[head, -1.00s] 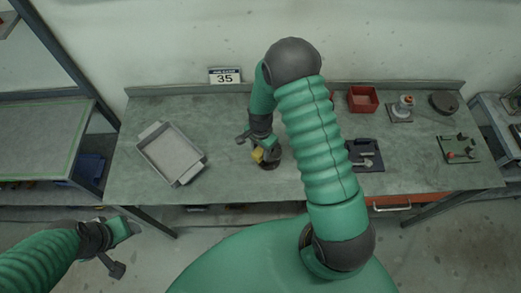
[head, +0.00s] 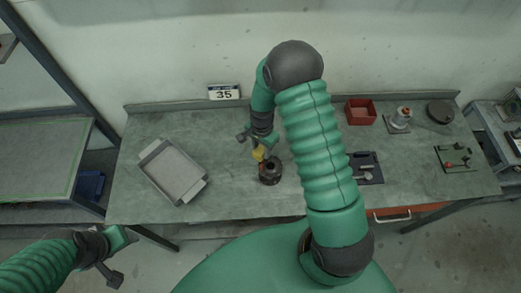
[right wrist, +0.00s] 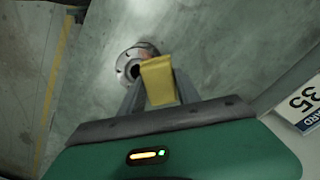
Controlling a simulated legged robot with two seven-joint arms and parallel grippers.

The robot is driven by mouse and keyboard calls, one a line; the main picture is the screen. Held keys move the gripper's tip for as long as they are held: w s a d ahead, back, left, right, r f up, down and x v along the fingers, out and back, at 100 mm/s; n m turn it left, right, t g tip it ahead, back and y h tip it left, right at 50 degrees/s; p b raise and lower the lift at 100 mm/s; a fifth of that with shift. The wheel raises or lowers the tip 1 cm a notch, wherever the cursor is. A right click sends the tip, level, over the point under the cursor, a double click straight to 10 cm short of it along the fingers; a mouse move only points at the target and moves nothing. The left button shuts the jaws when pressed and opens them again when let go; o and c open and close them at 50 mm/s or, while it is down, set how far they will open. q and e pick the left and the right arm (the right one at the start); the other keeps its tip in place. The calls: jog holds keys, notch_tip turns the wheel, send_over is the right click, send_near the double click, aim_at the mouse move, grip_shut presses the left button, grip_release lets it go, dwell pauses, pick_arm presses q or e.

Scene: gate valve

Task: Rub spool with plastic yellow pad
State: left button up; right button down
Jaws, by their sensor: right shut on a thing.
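The spool (head: 270,172) is a dark, round, flanged piece with a hole in its top, standing on the workbench (head: 225,195). In the right wrist view its flange (right wrist: 125,66) shows just beyond the pad. My right gripper (head: 258,149) is shut on the yellow pad (head: 259,155), at the spool's far left side. The pad also shows between the fingers in the right wrist view (right wrist: 158,80). It partly covers the spool there; I cannot tell whether they touch. My left gripper (head: 124,240) hangs off the bench at lower left, its jaws unclear.
A grey tray (head: 151,151) stands left of the spool. A red bin (head: 361,111), a valve part (head: 402,117) and a dark disc (head: 440,112) stand at the back right. My right arm hides part of the middle bench.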

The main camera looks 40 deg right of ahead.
jog(key=shift+w+d+r+p, duration=0.1)
jog(key=shift+w+r+p, duration=0.1)
jog(key=shift+r+p, duration=0.95)
jog(key=shift+r+b, duration=0.25)
jog(key=shift+b, duration=0.1)
jog(key=shift+s, duration=0.1)
jog(key=shift+f, duration=0.1)
